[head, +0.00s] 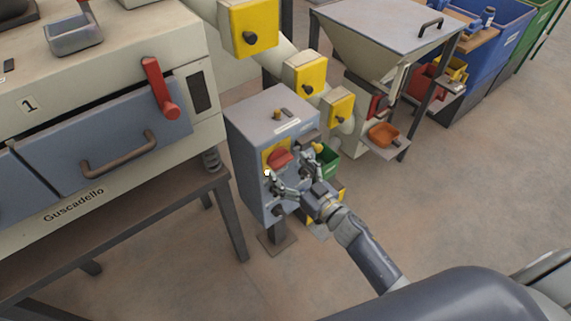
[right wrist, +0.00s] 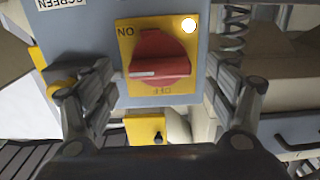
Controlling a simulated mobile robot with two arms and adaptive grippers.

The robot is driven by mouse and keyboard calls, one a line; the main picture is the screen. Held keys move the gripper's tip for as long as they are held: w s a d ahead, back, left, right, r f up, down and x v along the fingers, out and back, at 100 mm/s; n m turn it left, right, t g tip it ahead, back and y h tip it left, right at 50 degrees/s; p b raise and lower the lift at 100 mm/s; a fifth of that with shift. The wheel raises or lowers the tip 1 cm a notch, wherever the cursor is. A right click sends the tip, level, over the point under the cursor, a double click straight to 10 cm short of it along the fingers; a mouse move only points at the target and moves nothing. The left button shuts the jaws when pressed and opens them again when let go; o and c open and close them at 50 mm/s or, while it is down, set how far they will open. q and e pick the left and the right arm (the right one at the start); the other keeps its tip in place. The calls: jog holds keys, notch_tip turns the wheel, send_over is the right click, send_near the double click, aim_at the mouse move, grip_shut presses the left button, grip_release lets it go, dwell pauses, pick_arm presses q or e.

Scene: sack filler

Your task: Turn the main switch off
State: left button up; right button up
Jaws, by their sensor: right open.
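The main switch is a red rotary knob (head: 279,158) on a yellow plate, on the front of a grey control box (head: 245,150). In the right wrist view the knob (right wrist: 158,58) lies roughly crosswise, its white mark pointing left. "ON" is printed at the plate's upper left and "OFF" at its lower edge. My right gripper (head: 289,170) is open in front of the box. In the right wrist view its fingers (right wrist: 162,76) stand on both sides of the knob, apart from it, with nothing between them. My left gripper is not in view.
A lit white lamp (right wrist: 188,25) sits at the plate's corner. An oven-like machine (head: 100,130) with a red lever stands left of the box. Yellow switch boxes (head: 305,73) and a hopper (head: 385,30) stand behind. The floor at right (head: 480,180) is clear.

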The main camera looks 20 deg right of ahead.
jog(key=shift+x, duration=1.1)
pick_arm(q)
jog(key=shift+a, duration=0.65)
pick_arm(e)
jog(key=c, duration=1.1)
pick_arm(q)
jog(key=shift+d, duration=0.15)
pick_arm(e)
jog(key=shift+o, duration=0.2)
